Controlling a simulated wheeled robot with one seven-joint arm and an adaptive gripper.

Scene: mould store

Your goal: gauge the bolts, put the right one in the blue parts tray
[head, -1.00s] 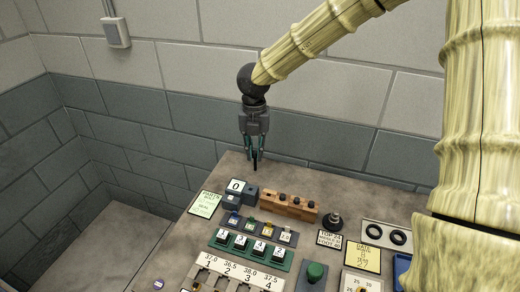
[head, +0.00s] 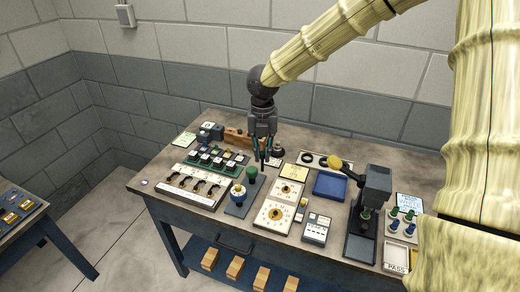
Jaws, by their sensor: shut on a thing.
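My gripper (head: 264,160) points down over the back middle of the bench, in front of the black knob. Its jaws are shut on a slim dark piece that looks like a bolt; the fingers hide most of it. The blue parts tray (head: 330,185) lies right of the gripper and looks empty. A wooden block (head: 236,137) stands left of the gripper, partly hidden. A white numbered rack of gauges (head: 193,196) lies at the front left; its readings are too small to read now.
A dark press (head: 373,190) with a yellow knob stands right of the blue tray. A white tray marked PASS (head: 396,262) is at the right end. White dial plates (head: 273,215) and a green-topped post (head: 252,172) crowd the middle. Wooden blocks (head: 235,267) sit on the lower shelf.

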